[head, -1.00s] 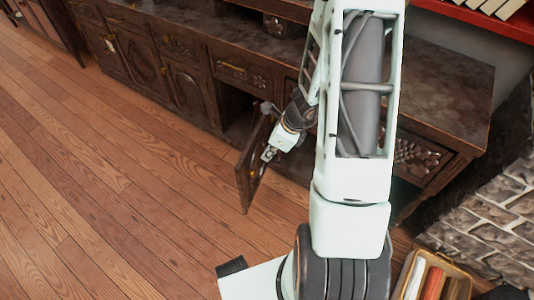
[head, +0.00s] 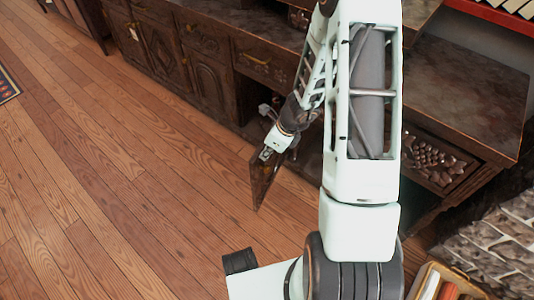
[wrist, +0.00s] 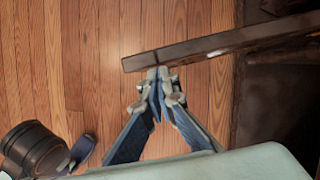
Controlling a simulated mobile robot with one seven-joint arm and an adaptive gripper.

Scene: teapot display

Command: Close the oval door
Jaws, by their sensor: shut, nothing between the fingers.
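The dark wooden cabinet door (head: 265,185) stands open, sticking out from the long carved cabinet over the floor. In the wrist view I see it nearly edge-on as a dark bar (wrist: 215,43) across the top, running to the cabinet at the right. My gripper (head: 265,153) is at the door's upper part in the head view. In the wrist view its fingertips (wrist: 158,72) are together and empty, right at the door near its free end; I cannot tell if they touch. My arm hides part of the opening behind the door.
The dark cabinet (head: 195,75) with closed doors and drawers runs along the back. Bare plank floor (head: 110,190) lies open to the left, with a rug corner (head: 7,84) at the far left. A box of coloured items (head: 445,283) and stonework (head: 490,245) stand at the lower right.

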